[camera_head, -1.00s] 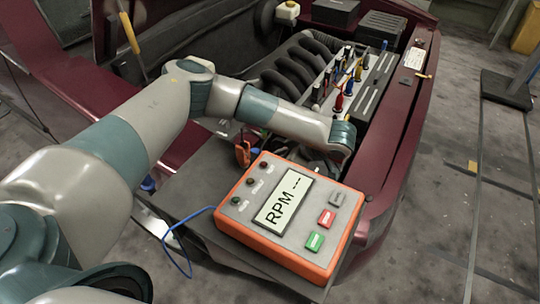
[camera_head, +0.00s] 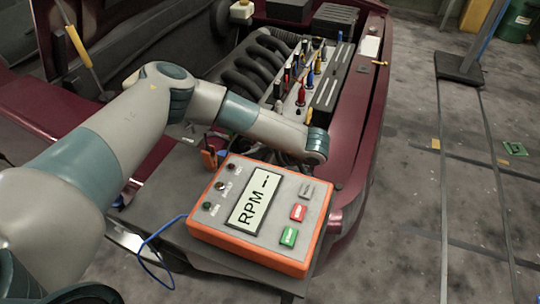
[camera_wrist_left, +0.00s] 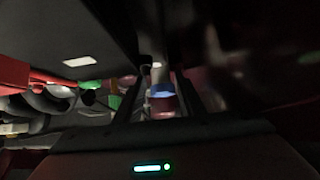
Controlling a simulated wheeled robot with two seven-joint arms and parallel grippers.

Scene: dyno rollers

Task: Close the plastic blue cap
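A small blue cap-like piece (camera_wrist_left: 161,91) shows in the left wrist view, on a dark red part and below a pale post. It lies between the fingers of my left gripper (camera_wrist_left: 161,72) as seen from the wrist. The fingers are apart, with gaps at both sides of the blue piece. In the head view my left arm reaches over the engine bay's front edge, and its wrist hides the gripper and this blue piece. My right gripper is in neither view.
An orange RPM box (camera_head: 258,215) with a blue cable (camera_head: 150,255) sits on a grey surface below my left forearm. Black engine pipes (camera_head: 250,75) and several coloured connectors (camera_head: 299,92) lie behind. The dark red car body edge (camera_head: 360,110) borders the right.

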